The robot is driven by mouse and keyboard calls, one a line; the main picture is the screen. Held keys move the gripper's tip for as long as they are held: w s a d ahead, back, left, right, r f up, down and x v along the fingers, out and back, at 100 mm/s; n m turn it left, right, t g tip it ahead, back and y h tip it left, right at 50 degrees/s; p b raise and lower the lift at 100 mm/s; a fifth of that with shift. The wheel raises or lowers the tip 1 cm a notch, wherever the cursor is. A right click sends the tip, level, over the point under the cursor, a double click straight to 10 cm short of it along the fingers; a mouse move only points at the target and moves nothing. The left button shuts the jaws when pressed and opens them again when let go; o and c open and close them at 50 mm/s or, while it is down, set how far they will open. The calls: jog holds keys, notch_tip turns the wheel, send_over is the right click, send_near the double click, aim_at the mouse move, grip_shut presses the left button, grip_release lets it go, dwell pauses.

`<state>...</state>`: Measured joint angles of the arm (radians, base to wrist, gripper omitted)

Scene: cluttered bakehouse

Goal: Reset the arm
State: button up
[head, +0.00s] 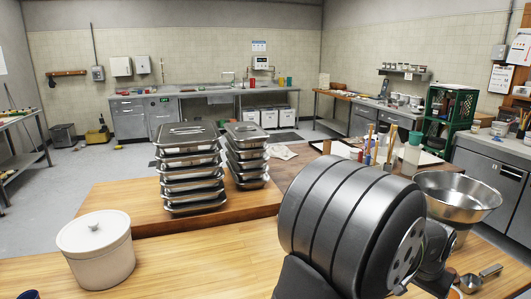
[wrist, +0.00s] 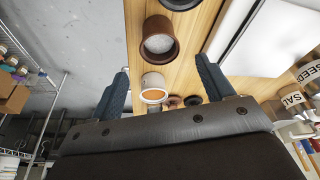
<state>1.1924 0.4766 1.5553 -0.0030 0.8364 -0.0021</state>
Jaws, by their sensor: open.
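My gripper (wrist: 163,63) shows in the wrist view with its two blue-grey fingers spread wide apart. Nothing is held between them. Beyond the fingers, a white cup with orange contents (wrist: 154,88) and a brown pot with pale contents (wrist: 159,42) stand on a wooden surface (wrist: 195,35). In the head view, my grey arm fills the lower right; my gripper's fingers cannot be seen there.
In the head view, a lidded white crock (head: 95,252) stands at the front left. Stacked metal trays (head: 190,165) stand behind it, with a second stack (head: 247,155) beside them. A steel bowl (head: 457,198) is close to my arm's right. The counter's front middle (head: 200,265) is clear.

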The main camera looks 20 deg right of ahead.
jog(key=shift+v, duration=1.05)
jog(key=x, duration=1.1)
jog(key=shift+f, duration=0.35)
notch_tip(320, 180, up, 5)
jog(key=shift+s+d+f, duration=0.1)
jog(key=shift+s+f, duration=0.05)
jog(key=s+a+r, duration=0.2)
jog(key=s+r, duration=0.5)
jog(key=s, duration=0.5)
jog(key=w+d+r+n, duration=0.1)
jog(key=w+r, duration=0.1)
jog(key=w, duration=0.7)
jog(key=w+d+r+n, duration=0.1)
jog(key=w+r, duration=0.1)
jog(key=w, duration=0.6)
jog(key=shift+y, duration=0.3)
jog(key=w+f, duration=0.2)
jog(key=w, duration=0.2)
jog(key=w+a+f, duration=0.1)
jog(key=w+f, duration=0.1)
jog(key=w, duration=0.2)
jog(key=w+f, duration=0.3)
jog(key=w, duration=0.1)
jog(key=shift+a+f, duration=0.1)
jog(key=shift+a, duration=0.1)
jog(key=shift+w+f+t, duration=0.1)
jog(key=shift+f+t, duration=0.2)
jog(key=shift+f, duration=0.4)
jog(key=shift+o, duration=0.5)
